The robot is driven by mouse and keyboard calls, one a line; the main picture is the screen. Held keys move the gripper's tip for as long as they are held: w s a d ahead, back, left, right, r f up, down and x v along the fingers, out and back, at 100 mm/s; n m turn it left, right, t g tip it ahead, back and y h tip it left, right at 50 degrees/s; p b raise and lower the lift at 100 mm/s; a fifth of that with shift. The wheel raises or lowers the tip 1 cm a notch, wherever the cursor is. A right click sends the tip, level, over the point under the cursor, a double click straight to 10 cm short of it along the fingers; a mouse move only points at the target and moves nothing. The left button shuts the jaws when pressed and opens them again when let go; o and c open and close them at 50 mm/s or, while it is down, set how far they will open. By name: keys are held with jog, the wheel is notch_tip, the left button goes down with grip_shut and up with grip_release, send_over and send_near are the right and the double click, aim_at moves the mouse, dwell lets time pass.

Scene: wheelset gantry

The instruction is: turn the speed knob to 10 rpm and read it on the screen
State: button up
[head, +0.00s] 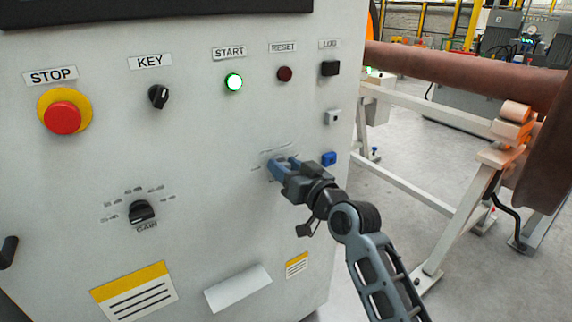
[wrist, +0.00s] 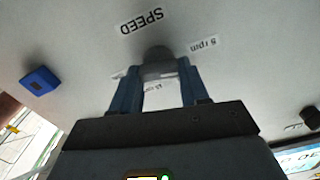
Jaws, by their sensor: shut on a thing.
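The speed knob (wrist: 157,53) is a dark round knob on the grey panel, beside an upside-down SPEED label (wrist: 142,21) and a 5 rpm label (wrist: 203,44) in the wrist view. My gripper (wrist: 158,76) has its two blue fingers shut on the knob, one on each side. In the head view my gripper (head: 281,166) reaches the panel's lower right and hides the knob. Which mark the knob points at cannot be told. A dark strip (head: 150,12) along the top of the head view may be the screen's lower edge; no reading shows.
A blue block (head: 329,159) sits close right of my gripper. White frame rails (head: 430,205) stand at right.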

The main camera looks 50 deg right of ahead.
jog(key=m+p, duration=0.3)
jog(key=m, duration=0.2)
jog(key=shift+d+m, duration=0.1)
jog(key=shift+m, duration=0.2)
jog(key=shift+f+m+p, duration=0.1)
jog(key=shift+m+p, duration=0.7)
jog(key=shift+m, duration=1)
jog(key=shift+d, duration=0.1)
jog(key=o, duration=1.1)
jog(key=shift+c, duration=0.2)
jog(key=b+v, duration=0.1)
jog(key=v, duration=0.7)
